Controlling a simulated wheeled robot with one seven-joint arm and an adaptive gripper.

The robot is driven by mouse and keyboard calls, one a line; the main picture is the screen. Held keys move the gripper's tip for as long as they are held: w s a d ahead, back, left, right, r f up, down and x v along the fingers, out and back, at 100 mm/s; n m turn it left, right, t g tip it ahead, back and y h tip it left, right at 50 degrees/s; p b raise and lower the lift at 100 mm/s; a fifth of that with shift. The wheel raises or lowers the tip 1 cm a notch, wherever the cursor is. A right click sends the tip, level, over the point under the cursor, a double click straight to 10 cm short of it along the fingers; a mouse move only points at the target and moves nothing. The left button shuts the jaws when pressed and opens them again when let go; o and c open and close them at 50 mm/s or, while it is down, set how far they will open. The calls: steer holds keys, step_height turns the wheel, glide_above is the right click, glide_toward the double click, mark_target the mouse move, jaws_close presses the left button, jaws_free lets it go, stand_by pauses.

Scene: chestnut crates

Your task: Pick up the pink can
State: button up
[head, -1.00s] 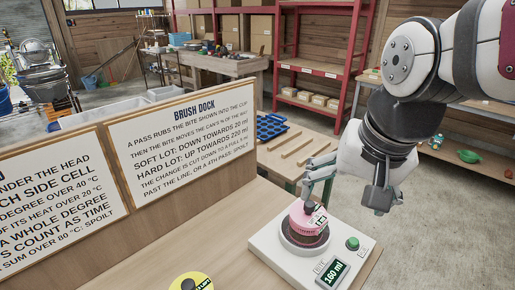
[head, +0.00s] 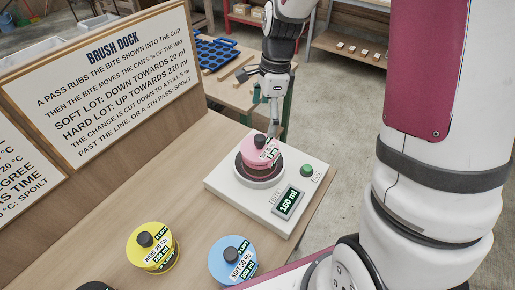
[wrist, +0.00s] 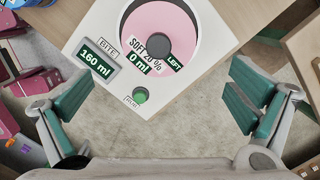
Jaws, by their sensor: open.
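The pink can (head: 261,153) sits upright in the round cup of the white dock (head: 225,190). Its label reads "SOFT 20 %" and "0 ml", with a "LEFT" tag, and it has a black knob on top. In the wrist view the pink can (wrist: 150,22) lies at the upper middle, beyond my fingertips. My gripper (wrist: 157,100) is open and empty, its green-padded fingers wide apart. In the head view my gripper (head: 272,125) is just behind the can, and its fingers partly overlap there. I cannot tell whether it touches the can.
A yellow can (head: 150,262) and a blue can (head: 228,250) stand on the wooden bench (head: 110,268) nearer the camera, with a dark one at the bottom edge. The dock's display (head: 288,203) reads 160 ml, beside a green button (head: 307,170). A sign board (head: 105,85) stands behind the bench.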

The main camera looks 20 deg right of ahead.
mark_target(258, 146)
steer(key=f, duration=0.6)
steer(key=shift+a+f, duration=0.25)
steer(key=shift+a, duration=0.15)
steer(key=shift+w+a+f+p, duration=0.1)
steer(key=shift+a+f+p, duration=0.1)
steer(key=shift+f, duration=0.7)
steer(key=shift+s+a+f+p, duration=0.15)
steer(key=shift+f+p, duration=0.1)
steer(key=shift+f, duration=0.6)
steer(key=shift+w+a+f+p, duration=0.15)
steer(key=shift+a+f+p, duration=0.05)
steer(key=shift+f, duration=0.7)
steer(key=shift+c, duration=0.2)
steer(key=c, duration=1.3)
steer(key=shift+c, duration=1.1)
steer(key=shift+r, duration=0.15)
